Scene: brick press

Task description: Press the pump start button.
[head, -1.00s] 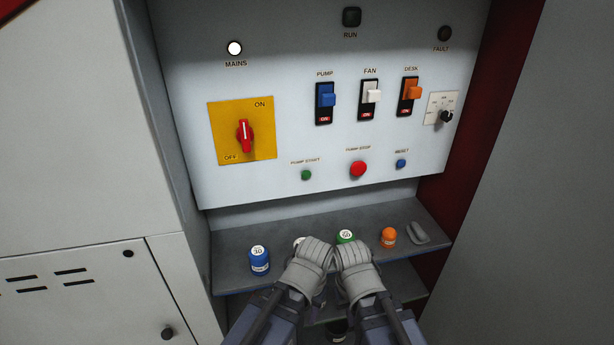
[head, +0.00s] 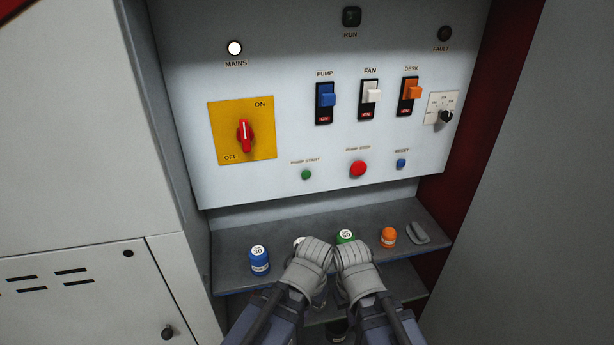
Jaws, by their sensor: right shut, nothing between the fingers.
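The pump start button (head: 306,175) is a small green round button under its label, at the lower left of the white control panel (head: 290,120). My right gripper (head: 352,250) is shut and empty, in front of the shelf below the panel. It is clearly apart from the green button, below it and to the right. My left gripper (head: 316,250) is beside it, also below the button. Its fingertips are hidden from this view, so I cannot tell its jaw state. Nothing covers the button.
A red pump stop button (head: 358,169) and blue reset button (head: 401,163) sit to the right. Above are a red rotary switch (head: 245,136) and three rockers. The mains lamp (head: 235,48) is lit. A blue jar (head: 259,260) and orange jar (head: 388,237) stand on the shelf (head: 232,243).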

